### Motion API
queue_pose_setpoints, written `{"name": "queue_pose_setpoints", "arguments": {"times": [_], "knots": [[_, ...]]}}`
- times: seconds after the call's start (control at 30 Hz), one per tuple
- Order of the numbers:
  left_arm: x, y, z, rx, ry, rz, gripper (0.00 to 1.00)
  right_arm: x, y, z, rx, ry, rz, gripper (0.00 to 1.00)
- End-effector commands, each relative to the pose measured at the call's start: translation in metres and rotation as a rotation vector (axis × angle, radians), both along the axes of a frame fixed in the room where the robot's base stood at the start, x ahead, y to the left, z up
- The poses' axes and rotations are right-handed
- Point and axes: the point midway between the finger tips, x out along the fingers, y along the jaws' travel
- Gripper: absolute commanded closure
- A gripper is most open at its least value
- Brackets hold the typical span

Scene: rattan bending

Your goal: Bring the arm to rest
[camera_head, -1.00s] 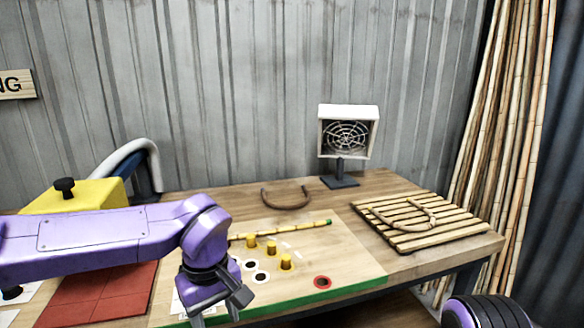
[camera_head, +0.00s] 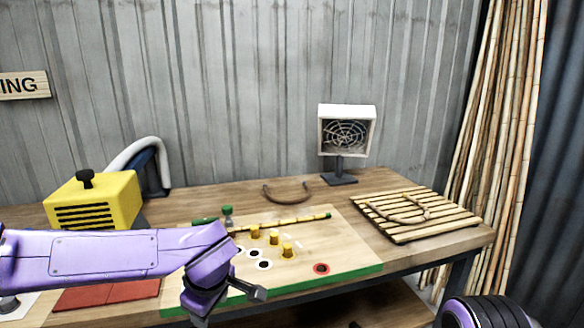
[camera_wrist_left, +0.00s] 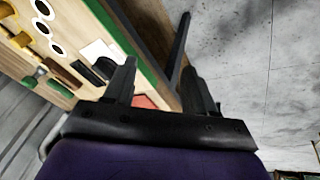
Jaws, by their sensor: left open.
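My left arm (camera_head: 95,257) is purple and comes in from the left in the head view, over the front left of the workbench. Its gripper points down at the front edge, and its lower part is cut off by the frame. In the left wrist view my left gripper (camera_wrist_left: 160,88) has its two black fingers spread apart with nothing between them. The bending board (camera_head: 340,258), with a green edge, yellow pegs (camera_head: 274,239) and a rattan strip (camera_head: 290,222), lies beside the gripper. My right gripper is not in view.
A yellow box (camera_head: 98,203) stands at the left, behind a red mat (camera_head: 108,292). A curved rattan piece (camera_head: 287,198) lies at the back, near a fan heater (camera_head: 346,132). A slatted rack (camera_head: 415,215) holds another bent piece. Bamboo poles (camera_head: 515,130) lean at the right.

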Motion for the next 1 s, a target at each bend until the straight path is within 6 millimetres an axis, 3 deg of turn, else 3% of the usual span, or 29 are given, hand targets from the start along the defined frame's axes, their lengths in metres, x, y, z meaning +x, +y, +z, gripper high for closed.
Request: {"name": "queue_pose_setpoints", "arguments": {"times": [0.17,0.27,0.4,0.53,0.6,0.73,0.87,1.0], "knots": [[0.011,0.031,-0.073,0.143,-0.206,0.118,0.44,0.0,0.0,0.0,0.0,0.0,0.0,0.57],[-0.002,0.048,-0.138,0.203,-0.309,0.087,0.44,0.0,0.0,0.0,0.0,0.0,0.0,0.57],[-0.058,0.066,-0.228,0.21,-0.322,-0.07,0.44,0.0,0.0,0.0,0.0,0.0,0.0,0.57],[-0.134,0.086,-0.289,0.193,-0.206,-0.245,0.44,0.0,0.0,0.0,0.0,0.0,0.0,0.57],[-0.178,0.1,-0.311,0.199,-0.115,-0.345,0.44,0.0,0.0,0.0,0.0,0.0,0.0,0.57],[-0.243,0.129,-0.332,0.242,0.043,-0.487,0.44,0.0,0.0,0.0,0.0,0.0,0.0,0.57],[-0.276,0.145,-0.342,0.276,0.131,-0.532,0.44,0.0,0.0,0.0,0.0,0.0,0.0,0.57],[-0.284,0.143,-0.345,0.27,0.148,-0.536,0.44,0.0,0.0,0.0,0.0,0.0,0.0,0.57]]}}
